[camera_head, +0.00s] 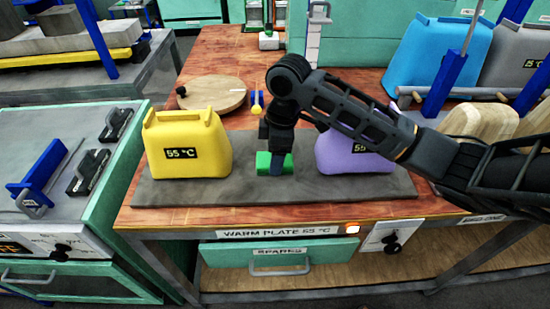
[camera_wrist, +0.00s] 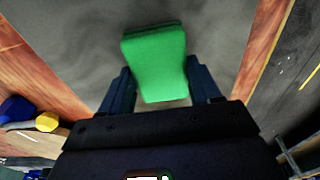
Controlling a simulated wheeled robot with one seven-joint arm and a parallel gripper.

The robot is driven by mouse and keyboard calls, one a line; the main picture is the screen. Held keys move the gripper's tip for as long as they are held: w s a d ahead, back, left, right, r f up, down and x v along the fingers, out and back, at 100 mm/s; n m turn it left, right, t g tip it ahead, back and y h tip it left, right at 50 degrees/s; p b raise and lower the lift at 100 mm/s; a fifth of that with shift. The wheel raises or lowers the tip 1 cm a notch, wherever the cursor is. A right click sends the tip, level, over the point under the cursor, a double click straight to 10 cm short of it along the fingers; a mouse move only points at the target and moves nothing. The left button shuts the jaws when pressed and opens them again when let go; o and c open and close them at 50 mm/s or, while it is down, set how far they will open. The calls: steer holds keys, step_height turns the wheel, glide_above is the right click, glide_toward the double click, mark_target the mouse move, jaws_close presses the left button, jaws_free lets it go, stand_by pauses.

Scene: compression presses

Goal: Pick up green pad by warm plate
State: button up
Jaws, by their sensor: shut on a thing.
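The green pad (camera_head: 262,162) is at the grey warm plate (camera_head: 300,188), between a yellow 55 °C container and a purple one. My gripper (camera_head: 275,168) reaches down from above and is shut on the pad. In the wrist view the green pad (camera_wrist: 157,62) sits between the two dark blue fingers of my gripper (camera_wrist: 160,95), with the grey plate (camera_wrist: 210,25) behind it. I cannot tell whether the pad still touches the plate. My gripper hides part of the pad in the head view.
The yellow container (camera_head: 187,145) stands left and the purple container (camera_head: 345,150) right, both close to my gripper. A round wooden board (camera_head: 215,93) lies behind. A blue container (camera_head: 437,60) stands at the back right. The SPARES drawer (camera_head: 280,256) is below the bench edge.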

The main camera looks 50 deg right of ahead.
step_height(320, 180, up, 10)
stand_by(0.5)
